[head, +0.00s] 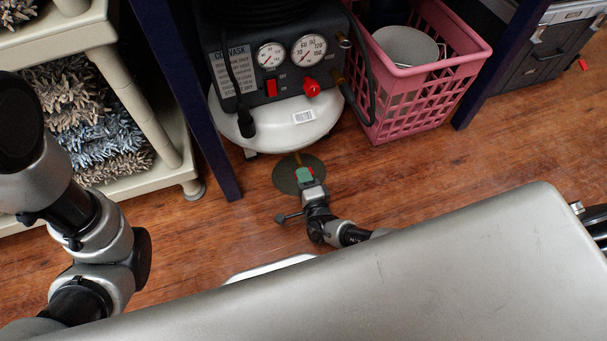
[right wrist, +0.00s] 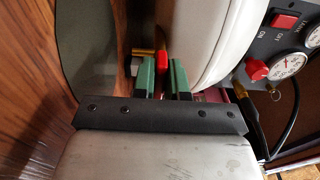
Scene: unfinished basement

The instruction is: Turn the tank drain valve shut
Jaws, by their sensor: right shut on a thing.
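The air compressor's white tank (head: 285,128) stands on the floor under a bench; in the right wrist view the tank (right wrist: 205,35) fills the upper middle. The drain valve is low at the tank's underside. Its red handle (right wrist: 161,62) shows between the green finger pads of my right gripper (right wrist: 162,78), which is shut on it. In the head view my right gripper (head: 305,174) is just in front of the tank, largely covering the valve. The handle's exact turn angle is hard to tell. My left arm shows at the left, but its gripper is not in view.
A dark round patch (head: 284,177) lies on the wood floor under the valve. A pink crate (head: 425,105) stands right of the compressor. A blue bench leg (head: 215,150) and a beige shelf (head: 165,125) with rugs are at the left. The compressor panel has a red knob (head: 312,88).

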